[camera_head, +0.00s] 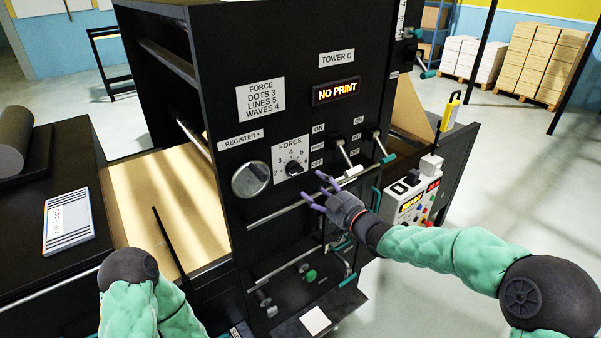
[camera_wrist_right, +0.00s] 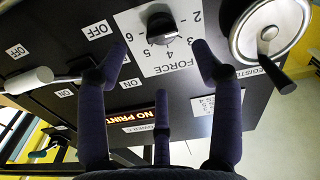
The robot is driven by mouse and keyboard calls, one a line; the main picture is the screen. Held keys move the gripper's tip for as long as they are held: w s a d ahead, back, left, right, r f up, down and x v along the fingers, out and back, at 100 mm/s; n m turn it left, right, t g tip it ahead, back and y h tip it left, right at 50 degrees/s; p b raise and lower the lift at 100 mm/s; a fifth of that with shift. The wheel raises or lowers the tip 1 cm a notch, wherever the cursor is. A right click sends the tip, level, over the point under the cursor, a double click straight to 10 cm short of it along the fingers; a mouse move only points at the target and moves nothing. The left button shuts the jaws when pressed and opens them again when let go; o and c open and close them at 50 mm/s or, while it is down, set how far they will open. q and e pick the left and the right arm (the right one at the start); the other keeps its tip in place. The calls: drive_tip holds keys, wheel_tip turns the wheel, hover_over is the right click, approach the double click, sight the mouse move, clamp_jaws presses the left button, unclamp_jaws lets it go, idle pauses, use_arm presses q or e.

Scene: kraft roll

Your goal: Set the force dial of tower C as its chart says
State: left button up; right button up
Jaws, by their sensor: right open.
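Tower C's black panel (camera_head: 225,110) carries a TOWER C label (camera_head: 337,58). Its white chart (camera_head: 260,97) reads FORCE, DOTS 3, LINES 5, WAVES 4. The force dial (camera_head: 294,168) is a black knob on a white numbered plate; I cannot tell surely which number it points to. In the right wrist view the dial (camera_wrist_right: 164,28) appears upside down, beyond and between my spread fingertips, apart from them. My right gripper (camera_head: 314,186) is open and empty, just right of and below the dial; it also shows in the wrist view (camera_wrist_right: 160,52). My left gripper is out of view.
A round REGISTER dial (camera_head: 250,179) sits left of the force dial. Switch levers (camera_head: 345,155) stick out at right. A NO PRINT display (camera_head: 337,92) is lit above. A metal bar (camera_head: 275,212) crosses below.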

sight(298, 173)
drive_tip(key=x, duration=0.9)
drive_tip(key=shift+w+a+f, duration=0.1)
drive_tip(key=shift+w+a, duration=0.05)
drive_tip(key=c, duration=1.1)
